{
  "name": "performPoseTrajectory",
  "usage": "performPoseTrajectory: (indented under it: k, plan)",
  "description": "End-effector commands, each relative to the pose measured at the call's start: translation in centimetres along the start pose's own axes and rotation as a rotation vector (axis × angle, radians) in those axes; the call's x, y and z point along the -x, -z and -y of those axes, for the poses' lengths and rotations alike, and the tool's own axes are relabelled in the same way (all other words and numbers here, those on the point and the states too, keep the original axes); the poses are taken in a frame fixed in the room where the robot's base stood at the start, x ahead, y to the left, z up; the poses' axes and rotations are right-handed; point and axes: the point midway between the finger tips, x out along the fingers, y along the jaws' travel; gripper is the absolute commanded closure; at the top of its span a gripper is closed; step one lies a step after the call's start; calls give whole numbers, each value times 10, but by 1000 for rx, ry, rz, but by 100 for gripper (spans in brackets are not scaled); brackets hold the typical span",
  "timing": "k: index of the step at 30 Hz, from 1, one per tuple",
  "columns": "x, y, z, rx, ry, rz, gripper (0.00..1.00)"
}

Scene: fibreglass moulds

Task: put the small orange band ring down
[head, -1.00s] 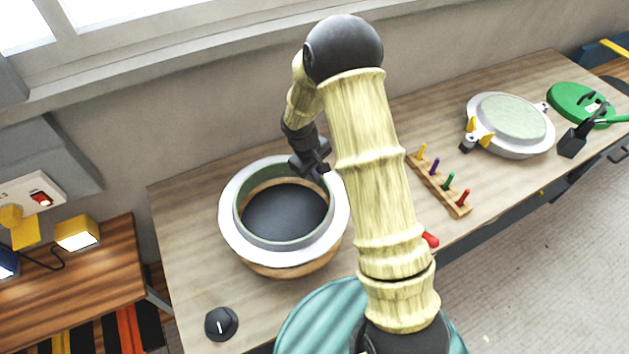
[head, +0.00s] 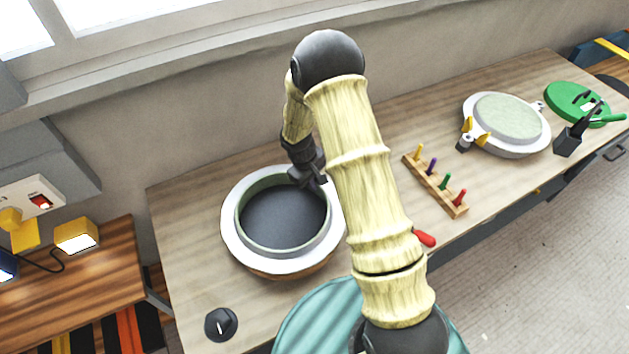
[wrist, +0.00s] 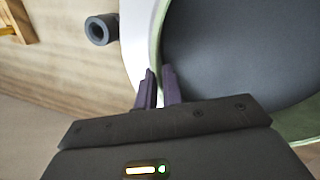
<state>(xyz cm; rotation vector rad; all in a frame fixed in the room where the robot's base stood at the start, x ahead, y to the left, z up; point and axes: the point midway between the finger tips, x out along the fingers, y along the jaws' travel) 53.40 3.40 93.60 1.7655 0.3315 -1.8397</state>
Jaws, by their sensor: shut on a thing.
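My gripper (head: 314,182) is at the right rear side of a round white-flanged mould (head: 236,240) on the bench. A pale green ring (head: 262,184) lines the mould's opening around a dark grey floor (head: 285,215). In the wrist view my gripper (wrist: 158,74) is shut on the green ring's wall (wrist: 157,42), one finger on each side. The white flange (wrist: 135,45) lies left of the fingers there. I see no orange band on the held ring; the mould's lower outside is tan-orange. Whether the ring's underside rests on anything is hidden.
A peg rack (head: 437,186) with coloured pegs stands to the right. Beyond it are another white-rimmed mould (head: 510,125) and a green disc (head: 576,100). A black knob (head: 221,324) is at front left. A dark grey tube (wrist: 101,29) lies near the flange.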

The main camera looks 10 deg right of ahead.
Motion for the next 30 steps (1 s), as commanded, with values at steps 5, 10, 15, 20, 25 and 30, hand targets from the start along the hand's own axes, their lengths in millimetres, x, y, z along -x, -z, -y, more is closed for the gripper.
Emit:
performPoseTrajectory:
  k: [5,10,15,20,25,30]
  plan:
    - [-1,0,0,0,0,0,70]
    - [-1,0,0,0,0,0,70]
    - [2,0,0,0,0,0,70]
    - [16,1,0,-1,-1,-3,70]
    - [44,1,-1,-2,-2,-5,70]
    - [78,1,-1,-2,-2,-5,70]
